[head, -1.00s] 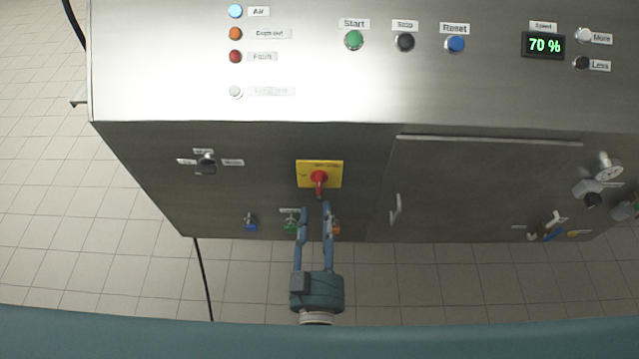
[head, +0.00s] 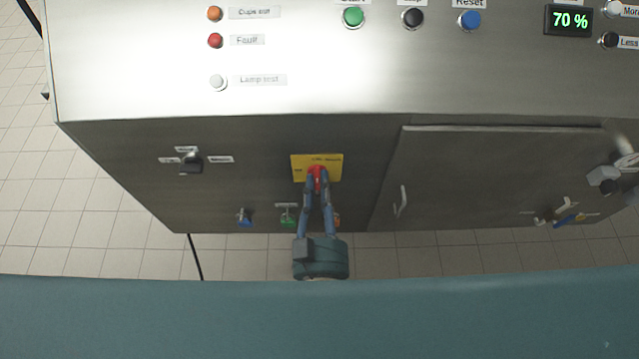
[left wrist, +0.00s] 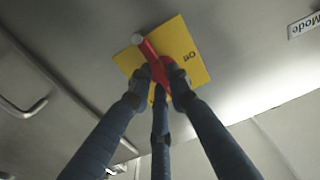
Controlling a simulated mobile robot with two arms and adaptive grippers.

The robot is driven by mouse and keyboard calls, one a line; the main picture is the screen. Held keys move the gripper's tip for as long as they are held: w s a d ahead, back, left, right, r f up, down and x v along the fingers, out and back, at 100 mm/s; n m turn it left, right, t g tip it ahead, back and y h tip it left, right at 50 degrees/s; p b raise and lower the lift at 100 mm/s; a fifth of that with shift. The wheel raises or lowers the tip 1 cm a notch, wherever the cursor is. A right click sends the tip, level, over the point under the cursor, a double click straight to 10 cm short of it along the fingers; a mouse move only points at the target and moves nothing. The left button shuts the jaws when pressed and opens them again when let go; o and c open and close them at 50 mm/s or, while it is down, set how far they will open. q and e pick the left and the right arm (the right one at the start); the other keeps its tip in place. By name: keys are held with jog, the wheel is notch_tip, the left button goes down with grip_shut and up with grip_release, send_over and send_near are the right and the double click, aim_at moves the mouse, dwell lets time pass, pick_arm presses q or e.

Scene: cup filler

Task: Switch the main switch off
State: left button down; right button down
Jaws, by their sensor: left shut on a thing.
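The main switch is a red rotary handle (head: 317,172) on a yellow plate (head: 333,163) on the machine's front panel. In the left wrist view the red handle (left wrist: 152,56) stands out from the yellow plate (left wrist: 178,40), which carries the word "Off". The handle looks tilted there relative to the plate. My left gripper (head: 316,180) is shut on the red handle, with its fingers around it in the left wrist view (left wrist: 158,78). The fingers hide part of the handle and plate. My right gripper is not in view.
A black selector knob (head: 191,164) sits left of the switch. Blue (head: 244,218) and green (head: 288,218) knobs sit below it, and an orange one (head: 337,220) is partly behind my gripper. A door with a handle (head: 402,201) is to the right. The speed display (head: 569,20) reads 70 %.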

pick_arm(q)
jog(key=n, duration=1.5)
jog(key=shift+r+n+p, duration=0.3)
jog(key=shift+p, duration=0.05)
jog(key=shift+a+n, duration=0.1)
jog(key=shift+n, duration=1)
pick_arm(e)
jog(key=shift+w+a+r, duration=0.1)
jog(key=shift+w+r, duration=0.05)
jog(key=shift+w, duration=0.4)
pick_arm(q)
jog(key=shift+r+b, duration=0.1)
jog(key=shift+b, duration=0.2)
jog(key=c, duration=1.6)
grip_release()
jog(key=shift+w, duration=0.15)
jog(key=shift+c, duration=0.2)
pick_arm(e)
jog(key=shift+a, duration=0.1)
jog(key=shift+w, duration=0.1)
